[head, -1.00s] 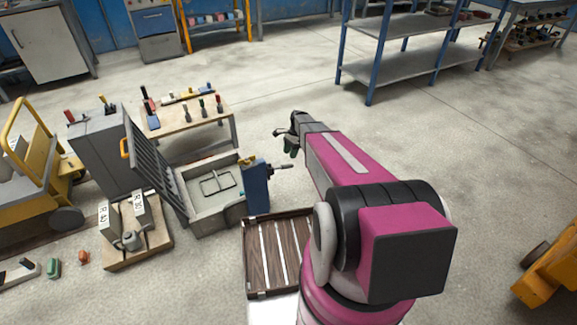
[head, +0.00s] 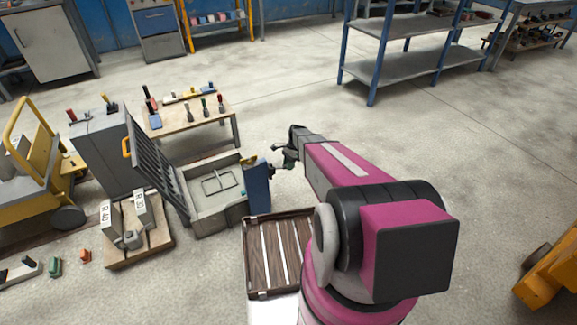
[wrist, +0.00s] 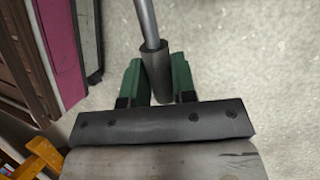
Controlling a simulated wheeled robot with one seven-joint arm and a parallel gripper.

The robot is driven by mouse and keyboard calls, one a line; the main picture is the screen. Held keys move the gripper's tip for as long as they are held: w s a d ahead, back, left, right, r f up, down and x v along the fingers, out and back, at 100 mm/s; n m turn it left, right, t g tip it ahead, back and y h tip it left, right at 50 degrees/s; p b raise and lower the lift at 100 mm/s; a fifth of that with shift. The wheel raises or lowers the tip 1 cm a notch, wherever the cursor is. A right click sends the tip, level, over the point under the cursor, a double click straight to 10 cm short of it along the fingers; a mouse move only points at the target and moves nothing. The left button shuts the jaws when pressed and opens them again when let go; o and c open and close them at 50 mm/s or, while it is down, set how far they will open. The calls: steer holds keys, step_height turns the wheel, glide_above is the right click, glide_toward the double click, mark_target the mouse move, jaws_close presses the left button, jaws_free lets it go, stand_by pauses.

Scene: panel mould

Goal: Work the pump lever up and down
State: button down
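The pump (head: 257,188) is a blue upright box at the right end of the grey mould tray in the head view. Its lever, a thin metal rod (wrist: 147,22) with a dark grey cylindrical grip (wrist: 155,70), comes in from the top of the wrist view. My gripper (head: 285,157) is just right of the pump's top in the head view. In the wrist view its two green fingers (wrist: 158,80) lie on either side of the grip, and the grip fills the gap between them. Most of the lever is hidden behind my gripper in the head view.
A slatted wooden pallet (head: 254,262) lies below the pump. The grey mould tray (head: 215,222) with its raised grille stands left of it, and a small tool table (head: 175,128) behind. A yellow cart (head: 40,190) is far left.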

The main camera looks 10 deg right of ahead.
steer(key=shift+r, duration=0.15)
steer(key=shift+r+t+h, duration=0.3)
steer(key=shift+r+h, duration=0.45)
steer(key=shift+h, duration=0.15)
steer(key=r+h, duration=0.1)
steer(key=r+t+h, duration=0.1)
steer(key=h, duration=0.1)
steer(key=shift+s+a+r+m, duration=0.15)
steer(key=shift+a+r+m, duration=0.05)
steer(key=shift+r+m, duration=0.1)
steer(key=shift+s+a+r+t+h, duration=0.1)
steer(key=shift+a+r+t+h, duration=0.25)
steer(key=shift+r+h, duration=0.5)
steer(key=shift+a+r+t+h, duration=0.3)
steer(key=shift+r+h, duration=0.35)
steer(key=shift+h, duration=0.4)
steer(key=c, duration=0.9)
jaws_free()
steer(key=v, duration=1)
steer(key=shift+a+r, duration=0.25)
steer(key=shift+r, duration=0.1)
